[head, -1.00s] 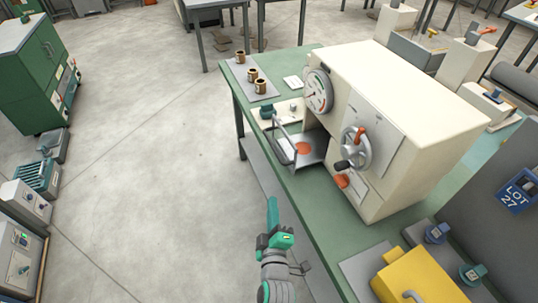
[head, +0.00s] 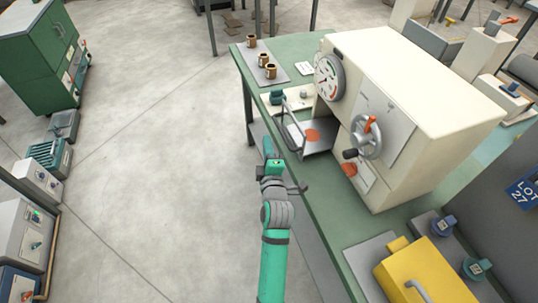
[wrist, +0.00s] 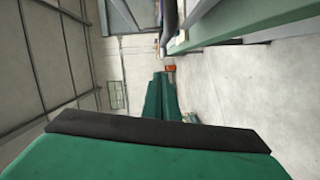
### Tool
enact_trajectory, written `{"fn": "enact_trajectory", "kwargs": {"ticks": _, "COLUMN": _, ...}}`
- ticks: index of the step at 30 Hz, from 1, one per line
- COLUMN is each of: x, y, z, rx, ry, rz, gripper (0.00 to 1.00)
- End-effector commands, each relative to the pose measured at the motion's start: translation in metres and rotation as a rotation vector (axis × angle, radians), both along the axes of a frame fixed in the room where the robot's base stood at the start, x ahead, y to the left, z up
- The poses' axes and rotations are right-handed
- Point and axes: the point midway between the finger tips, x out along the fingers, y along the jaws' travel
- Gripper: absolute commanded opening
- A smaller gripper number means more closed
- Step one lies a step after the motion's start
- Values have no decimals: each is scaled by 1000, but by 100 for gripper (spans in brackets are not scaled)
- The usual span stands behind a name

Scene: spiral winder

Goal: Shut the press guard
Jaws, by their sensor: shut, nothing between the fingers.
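A cream press (head: 415,85) stands on a green-topped bench (head: 310,210), with a round dial and a handwheel on its front. Its guard (head: 290,127), a grey framed panel, stands out from the press opening at an angle, so the opening shows. An orange disc (head: 313,135) lies on the press plate inside. My gripper (head: 268,143) is shut and empty, just left of the bench edge and near the guard, apart from it as far as I can tell. In the wrist view its green fingers (wrist: 162,95) point along the bench side; the guard cannot be made out there.
Brown cups (head: 264,60) stand on a grey mat at the bench's far end. A yellow box (head: 425,275) and blue-grey pots (head: 443,226) are at the near right. Open floor (head: 165,150) lies left of the bench. Green cabinets (head: 35,65) stand at the far left.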

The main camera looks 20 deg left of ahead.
Motion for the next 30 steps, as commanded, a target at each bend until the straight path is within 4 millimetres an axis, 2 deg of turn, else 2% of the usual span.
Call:
{"fn": "enact_trajectory", "kwargs": {"ticks": 2, "x": 13, "y": 7, "z": 0, "rx": -2, "ry": -2, "rz": 1, "gripper": 0}}
{"fn": "enact_trajectory", "kwargs": {"ticks": 9, "x": 32, "y": -18, "z": -7, "rx": 0, "ry": 0, "rz": -2, "gripper": 0}}
{"fn": "enact_trajectory", "kwargs": {"ticks": 15, "x": 37, "y": -24, "z": -8, "rx": 0, "ry": -1, "rz": 0, "gripper": 0}}
{"fn": "enact_trajectory", "kwargs": {"ticks": 30, "x": 43, "y": -21, "z": -9, "rx": 0, "ry": 0, "rz": 16, "gripper": 0}}
